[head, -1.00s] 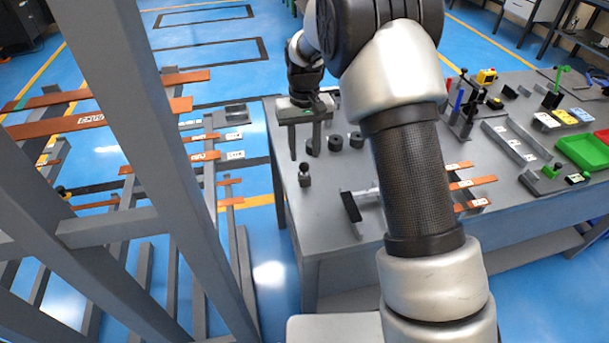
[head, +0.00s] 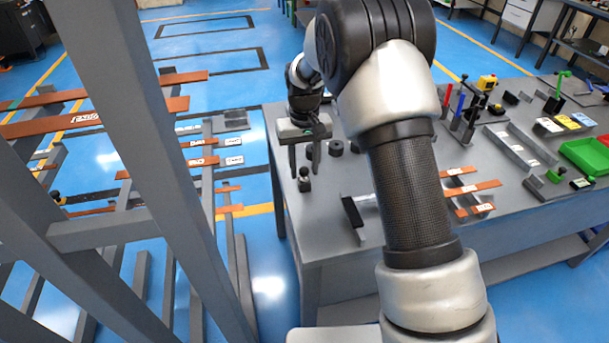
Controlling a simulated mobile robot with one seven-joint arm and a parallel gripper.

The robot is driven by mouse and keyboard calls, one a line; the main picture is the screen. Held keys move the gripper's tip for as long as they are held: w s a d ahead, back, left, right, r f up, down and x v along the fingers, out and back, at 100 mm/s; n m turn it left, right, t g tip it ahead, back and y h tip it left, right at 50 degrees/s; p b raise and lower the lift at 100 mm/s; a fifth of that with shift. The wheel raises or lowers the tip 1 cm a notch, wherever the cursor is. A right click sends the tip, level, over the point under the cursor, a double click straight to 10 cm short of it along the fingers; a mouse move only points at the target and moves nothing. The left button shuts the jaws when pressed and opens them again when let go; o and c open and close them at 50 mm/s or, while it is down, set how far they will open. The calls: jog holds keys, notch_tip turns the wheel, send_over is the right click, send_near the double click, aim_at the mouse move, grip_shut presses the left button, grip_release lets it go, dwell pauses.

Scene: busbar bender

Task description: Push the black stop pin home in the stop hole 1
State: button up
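A small black knobbed pin (head: 304,180) stands upright near the left edge of the grey bench in the head view. It looks like the black stop pin; the hole under it cannot be made out, nor can its depth. My gripper (head: 305,169) points down at the pin, with its two fingers apart and nothing seen held. The fingertips are close to the pin's top, one on each side in the picture; I cannot tell whether they touch it.
Short black cylinders (head: 336,148) stand just right of my gripper. A black-faced bracket (head: 353,218) lies nearer on the bench. Orange-brown bars (head: 470,188), a stand with coloured handles (head: 468,112) and a green tray (head: 588,156) are further right. A grey rack frame (head: 165,150) fills the left.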

aim_at(304, 167)
grip_shut()
jog(key=shift+r, duration=0.25)
jog(key=shift+r+p, duration=1.4)
jog(key=shift+r, duration=0.4)
jog(key=shift+r+p, duration=1.65)
jog(key=shift+r, duration=0.85)
